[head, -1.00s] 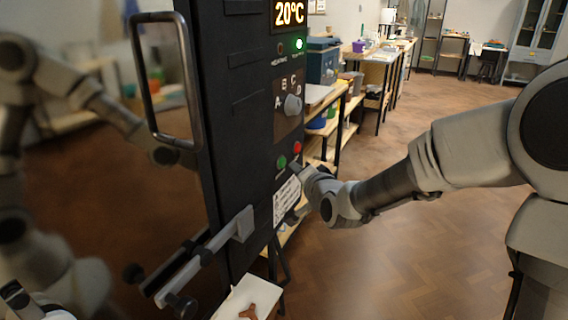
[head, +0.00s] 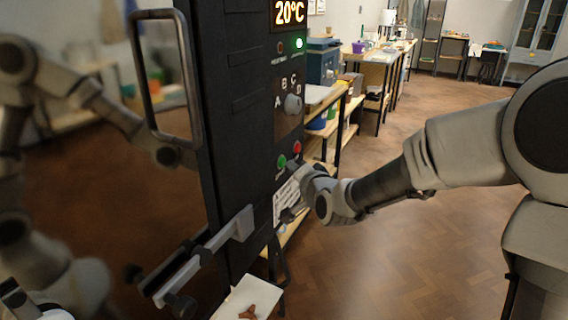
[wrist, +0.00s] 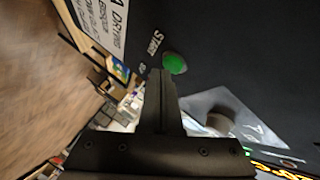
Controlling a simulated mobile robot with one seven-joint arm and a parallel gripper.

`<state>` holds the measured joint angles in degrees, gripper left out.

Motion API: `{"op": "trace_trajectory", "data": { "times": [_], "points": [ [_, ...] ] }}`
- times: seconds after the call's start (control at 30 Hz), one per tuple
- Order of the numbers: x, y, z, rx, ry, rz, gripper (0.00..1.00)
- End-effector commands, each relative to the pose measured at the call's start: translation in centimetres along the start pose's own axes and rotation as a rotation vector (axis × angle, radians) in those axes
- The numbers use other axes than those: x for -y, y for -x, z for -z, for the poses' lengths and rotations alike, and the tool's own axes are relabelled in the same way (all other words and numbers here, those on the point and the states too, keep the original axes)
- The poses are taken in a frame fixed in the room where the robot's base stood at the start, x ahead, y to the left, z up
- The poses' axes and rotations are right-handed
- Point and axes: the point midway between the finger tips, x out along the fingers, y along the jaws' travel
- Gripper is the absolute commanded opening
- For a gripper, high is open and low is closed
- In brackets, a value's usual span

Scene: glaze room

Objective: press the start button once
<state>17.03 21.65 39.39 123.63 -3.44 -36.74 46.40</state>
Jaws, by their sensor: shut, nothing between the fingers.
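The green start button (head: 282,161) is on the kiln's dark control panel, low and left of a red button (head: 297,148). In the wrist view the green button (wrist: 175,63) shows beside the word START. My gripper (head: 294,168) is shut and empty, its tips pointing at the panel close to the green button. In the wrist view the shut fingers (wrist: 160,76) end just short of the button in the picture; a small gap seems to remain, and I see no clear contact.
A dial (head: 293,104) marked A to D sits above the buttons. The display (head: 290,12) reads 20°C, and a green lamp (head: 299,43) is lit below it. A door handle (head: 190,85) and a latch bar (head: 205,255) stick out at left. Open floor (head: 400,260) lies right.

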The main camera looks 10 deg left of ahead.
Motion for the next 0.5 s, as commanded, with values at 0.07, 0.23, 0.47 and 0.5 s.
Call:
{"op": "trace_trajectory", "data": {
  "times": [0.07,0.23,0.47,0.5],
  "points": [
    [0.03,-0.07,-0.06,0.0,0.0,0.0,0.0],
    [0.12,-0.22,-0.14,-0.001,0.0,0.0,0.0],
    [0.28,-0.42,-0.29,-0.001,0.0,0.001,0.0],
    [0.32,-0.46,-0.32,0.0,0.0,0.001,0.0]
  ]
}}
